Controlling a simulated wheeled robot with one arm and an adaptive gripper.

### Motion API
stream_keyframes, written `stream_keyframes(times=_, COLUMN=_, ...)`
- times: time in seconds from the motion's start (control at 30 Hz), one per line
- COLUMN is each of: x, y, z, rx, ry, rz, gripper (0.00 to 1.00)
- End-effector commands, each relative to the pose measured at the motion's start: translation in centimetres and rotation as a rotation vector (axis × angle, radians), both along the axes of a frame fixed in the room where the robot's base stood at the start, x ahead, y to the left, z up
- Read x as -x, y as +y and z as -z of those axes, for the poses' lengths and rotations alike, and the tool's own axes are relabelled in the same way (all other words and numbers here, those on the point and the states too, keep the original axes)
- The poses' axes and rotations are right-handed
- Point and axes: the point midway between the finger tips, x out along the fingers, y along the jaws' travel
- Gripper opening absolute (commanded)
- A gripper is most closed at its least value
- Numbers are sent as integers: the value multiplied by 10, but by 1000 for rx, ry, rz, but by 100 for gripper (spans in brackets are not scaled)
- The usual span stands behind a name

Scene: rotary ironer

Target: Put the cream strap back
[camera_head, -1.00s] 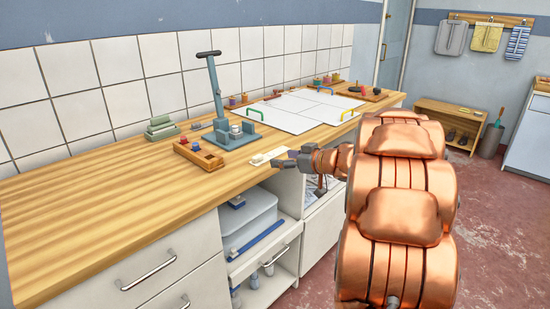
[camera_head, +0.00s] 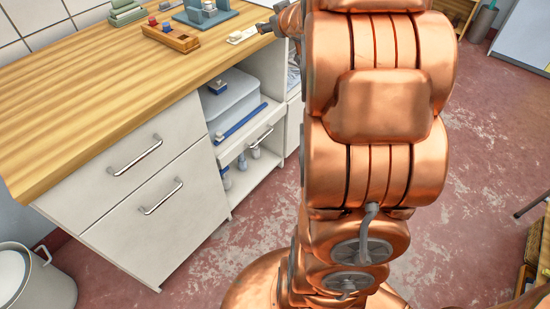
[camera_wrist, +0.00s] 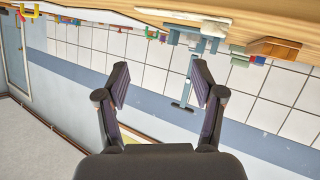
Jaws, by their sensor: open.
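A small flat cream piece (camera_head: 242,36) lies on the wooden counter at its front edge, at the top of the head view. It also shows pale at the counter edge in the wrist view (camera_wrist: 185,17). It is too small to tell whether it is the cream strap or something under it. My gripper (camera_head: 266,26) is just right of it in the head view, partly cut off by my own arm. In the wrist view my gripper (camera_wrist: 160,78) has its two fingers wide apart, with nothing between them.
The wooden counter (camera_head: 90,110) is mostly bare at left. A wooden block with coloured pegs (camera_head: 171,38), a blue-grey press (camera_head: 205,15) and a green stack (camera_head: 126,12) stand near the cream piece. Below, an open shelf holds a plastic bin (camera_head: 232,98). A bucket (camera_head: 40,280) stands at lower left.

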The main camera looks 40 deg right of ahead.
Motion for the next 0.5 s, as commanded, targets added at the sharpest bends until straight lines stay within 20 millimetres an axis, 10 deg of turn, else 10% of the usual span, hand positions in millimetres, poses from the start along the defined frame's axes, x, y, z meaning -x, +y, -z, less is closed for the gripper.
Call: stream_keyframes(times=0.5, x=139, y=93, z=75, rx=-74, ry=528, rz=311, gripper=68)
